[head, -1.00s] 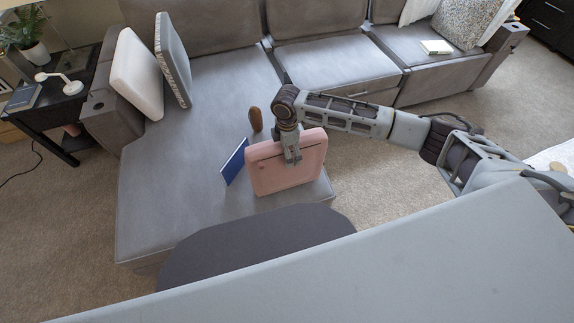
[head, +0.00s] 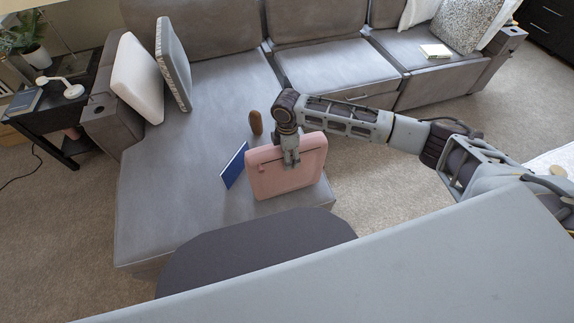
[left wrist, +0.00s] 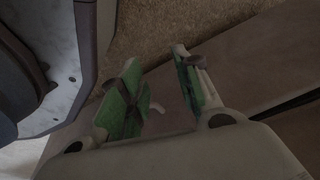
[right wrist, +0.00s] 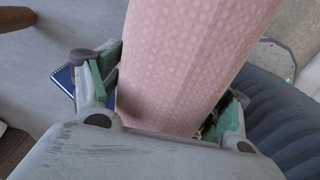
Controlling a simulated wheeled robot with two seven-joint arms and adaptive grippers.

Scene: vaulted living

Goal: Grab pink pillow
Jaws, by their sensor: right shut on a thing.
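The pink pillow (head: 284,176) stands on edge at the front of the grey sofa's chaise in the head view. My right gripper (head: 290,160) reaches down over its top edge and is shut on it. In the right wrist view the pillow (right wrist: 185,70) fills the space between the two green-padded fingers (right wrist: 165,95). My left gripper (left wrist: 160,90) shows only in the left wrist view. Its green-padded fingers are apart with nothing between them.
A blue notebook (head: 235,166) leans beside the pillow's left side, with a brown oval object (head: 256,122) behind it. White (head: 137,78) and grey (head: 173,64) pillows stand at the chaise's left. The chaise's middle (head: 185,160) is clear. A side table (head: 60,110) stands at left.

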